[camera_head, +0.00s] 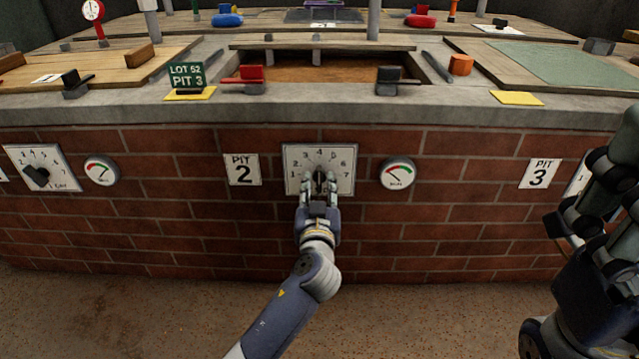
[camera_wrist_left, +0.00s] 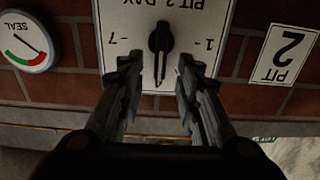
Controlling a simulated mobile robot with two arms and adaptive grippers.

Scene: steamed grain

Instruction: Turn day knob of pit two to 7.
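The pit two day dial (camera_head: 291,160) is a white plate on the brick wall, numbered from 1 to 7. Its black knob (camera_wrist_left: 160,38) shows in the left wrist view, where the plate appears upside down with 7 on the left and 1 on the right. The knob's bar lies nearly upright, seemingly pointing near 4. My left gripper (camera_head: 320,180) is in front of the dial and hides part of the knob in the head view. Its fingers (camera_wrist_left: 158,68) are open on either side of the knob, with gaps visible. My right gripper (camera_head: 590,205) is at the right edge; its fingertips are unclear.
The PIT 2 sign (camera_head: 242,170) is left of the dial and a seal gauge (camera_head: 397,173) is right of it. A stone ledge (camera_head: 330,113) runs above the wall.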

